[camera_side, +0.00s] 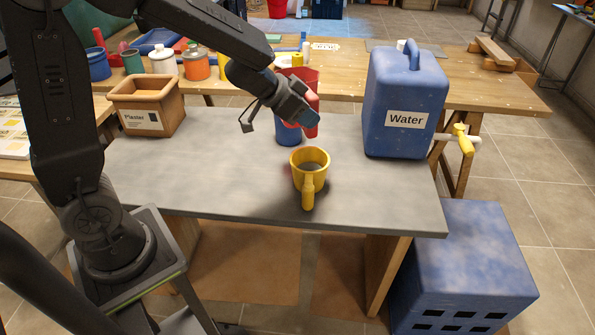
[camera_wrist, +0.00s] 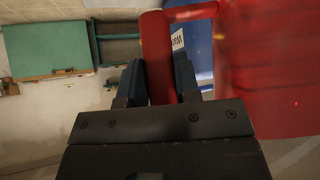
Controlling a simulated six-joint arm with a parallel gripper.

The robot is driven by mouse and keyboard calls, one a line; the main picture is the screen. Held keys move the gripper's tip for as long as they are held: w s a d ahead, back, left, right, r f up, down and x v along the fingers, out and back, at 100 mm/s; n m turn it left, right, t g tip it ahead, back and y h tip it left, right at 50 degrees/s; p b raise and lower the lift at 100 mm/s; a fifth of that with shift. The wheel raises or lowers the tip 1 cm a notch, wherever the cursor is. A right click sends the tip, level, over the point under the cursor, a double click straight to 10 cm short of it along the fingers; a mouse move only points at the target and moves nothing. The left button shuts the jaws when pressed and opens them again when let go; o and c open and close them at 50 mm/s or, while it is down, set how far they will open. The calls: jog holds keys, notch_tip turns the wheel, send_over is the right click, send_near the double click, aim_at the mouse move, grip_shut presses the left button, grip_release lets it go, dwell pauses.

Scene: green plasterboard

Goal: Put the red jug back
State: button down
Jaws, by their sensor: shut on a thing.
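The red jug (camera_side: 312,79) is behind and beside my gripper (camera_side: 299,112) in the side view, over the back middle of the grey worktop; the gripper hides part of it. In the wrist view, my gripper (camera_wrist: 160,80) is shut on the jug's upright red handle, with one dark finger on each side. The red jug body (camera_wrist: 270,65) fills the right of that view. Whether the jug's base touches the worktop is hidden.
A blue container (camera_side: 287,132) stands just below my gripper. A yellow mug (camera_side: 310,172) stands in front, the blue Water canister (camera_side: 405,95) with its yellow tap to the right, and a Plaster box (camera_side: 147,105) at the left. The grey worktop (camera_side: 210,165) is clear at left centre.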

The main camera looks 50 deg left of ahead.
jog(key=shift+w+a+f, duration=0.1)
jog(key=shift+a+f, duration=0.35)
jog(key=shift+a, duration=0.05)
